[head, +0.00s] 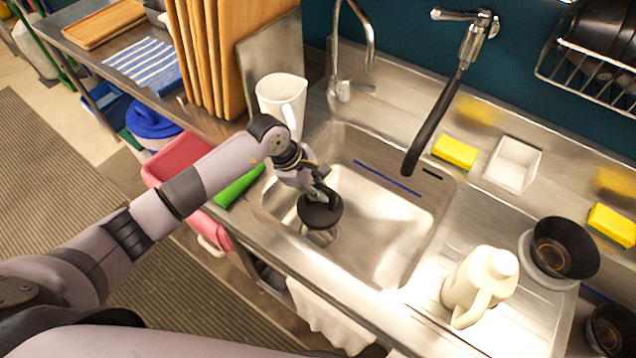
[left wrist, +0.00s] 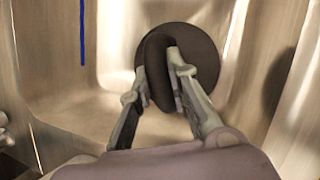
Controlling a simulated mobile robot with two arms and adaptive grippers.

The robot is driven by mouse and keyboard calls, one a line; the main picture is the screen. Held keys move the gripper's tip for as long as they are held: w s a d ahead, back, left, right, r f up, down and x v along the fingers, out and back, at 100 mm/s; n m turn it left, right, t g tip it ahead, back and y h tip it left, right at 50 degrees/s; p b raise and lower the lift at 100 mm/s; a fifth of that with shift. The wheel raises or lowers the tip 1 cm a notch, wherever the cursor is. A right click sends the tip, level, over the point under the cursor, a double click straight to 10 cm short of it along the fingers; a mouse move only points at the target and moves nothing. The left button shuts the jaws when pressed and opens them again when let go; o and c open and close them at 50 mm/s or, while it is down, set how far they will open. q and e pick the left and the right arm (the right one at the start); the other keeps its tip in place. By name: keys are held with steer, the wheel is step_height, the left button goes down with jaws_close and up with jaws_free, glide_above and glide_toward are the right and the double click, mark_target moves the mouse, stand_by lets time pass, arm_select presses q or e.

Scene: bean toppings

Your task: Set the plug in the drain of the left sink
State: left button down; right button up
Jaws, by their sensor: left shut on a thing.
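My left gripper (head: 318,190) is over the left part of the steel sink (head: 385,225). It is shut on the dark round plug (head: 320,212), gripping its upright loop handle. In the left wrist view, the plug (left wrist: 205,62) shows as a dark disc with the loop between the two fingertips (left wrist: 165,80). In the head view, a metal ring of the drain (head: 319,236) shows just below the plug. The plug hides most of the drain, and I cannot tell whether it touches it. My right gripper is not in view.
A black-tipped faucet (head: 430,125) hangs over the sink's right side. A white pitcher (head: 281,98) stands at the back left rim. A cream jug (head: 480,285), a dark bowl (head: 565,248) and a yellow sponge (head: 456,152) are to the right. A green cloth (head: 238,188) lies at the left edge.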

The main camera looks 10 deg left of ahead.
mark_target(314, 207)
arm_select(q)
step_height(314, 207, down, 11)
steer(key=b, duration=0.6)
steer(key=shift+r+b, duration=0.2)
steer(key=shift+b, duration=0.1)
steer(key=shift+f+b, duration=0.8)
steer(key=shift+b, duration=0.1)
steer(key=shift+f+b, duration=0.4)
steer(key=shift+b, duration=0.1)
steer(key=c, duration=1.4)
jaws_free()
steer(key=shift+c, duration=0.2)
